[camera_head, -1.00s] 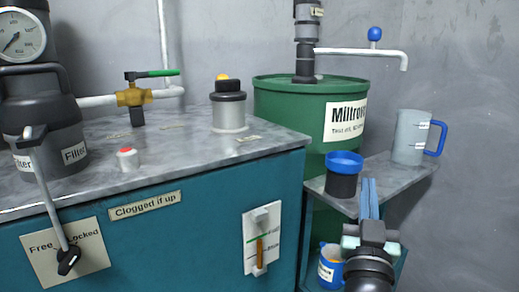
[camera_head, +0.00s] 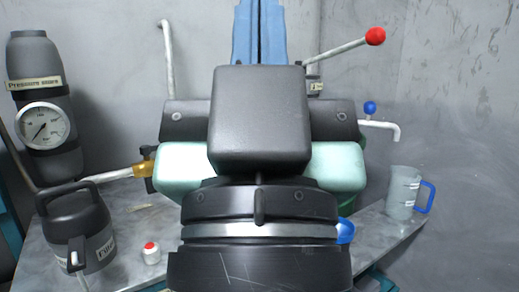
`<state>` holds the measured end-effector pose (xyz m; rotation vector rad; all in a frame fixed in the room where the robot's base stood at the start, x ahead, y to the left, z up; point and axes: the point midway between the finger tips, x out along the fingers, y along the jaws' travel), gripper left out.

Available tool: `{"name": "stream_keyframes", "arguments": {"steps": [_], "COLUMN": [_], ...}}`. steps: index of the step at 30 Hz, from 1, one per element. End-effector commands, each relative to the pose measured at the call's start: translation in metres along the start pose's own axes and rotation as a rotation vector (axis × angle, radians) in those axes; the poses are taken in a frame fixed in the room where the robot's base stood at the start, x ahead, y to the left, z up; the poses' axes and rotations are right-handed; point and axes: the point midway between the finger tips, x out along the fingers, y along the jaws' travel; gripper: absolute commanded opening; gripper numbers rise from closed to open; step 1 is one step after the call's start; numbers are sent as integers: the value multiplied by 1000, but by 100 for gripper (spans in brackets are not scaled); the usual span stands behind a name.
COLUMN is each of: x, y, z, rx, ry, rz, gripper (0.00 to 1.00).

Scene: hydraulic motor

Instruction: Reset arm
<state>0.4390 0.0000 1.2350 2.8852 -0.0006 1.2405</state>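My gripper (camera_head: 260,35) is raised right in front of the head camera and fills the middle of the view. Its two blue fingers point up and lie side by side with only a thin dark line between them. Nothing shows between the fingers. The black and pale green gripper body hides the middle of the workbench and most of the green drum behind it.
The grey bench top (camera_head: 135,225) carries a black filter (camera_head: 75,225) and a red-capped part (camera_head: 151,253). A pressure gauge (camera_head: 43,128) stands at the left. A measuring jug (camera_head: 402,192) sits on the right shelf (camera_head: 385,235). A red-knobbed lever (camera_head: 345,47) rises behind.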

Motion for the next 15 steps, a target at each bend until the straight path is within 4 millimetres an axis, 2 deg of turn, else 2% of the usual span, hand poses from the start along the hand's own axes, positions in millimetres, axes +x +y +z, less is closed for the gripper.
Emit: {"name": "stream_keyframes", "arguments": {"steps": [1,15], "x": [23,128], "y": [0,0], "z": [-22,-120], "rx": [0,0], "ry": [0,0], "rz": [0,-1], "gripper": [0,0]}}
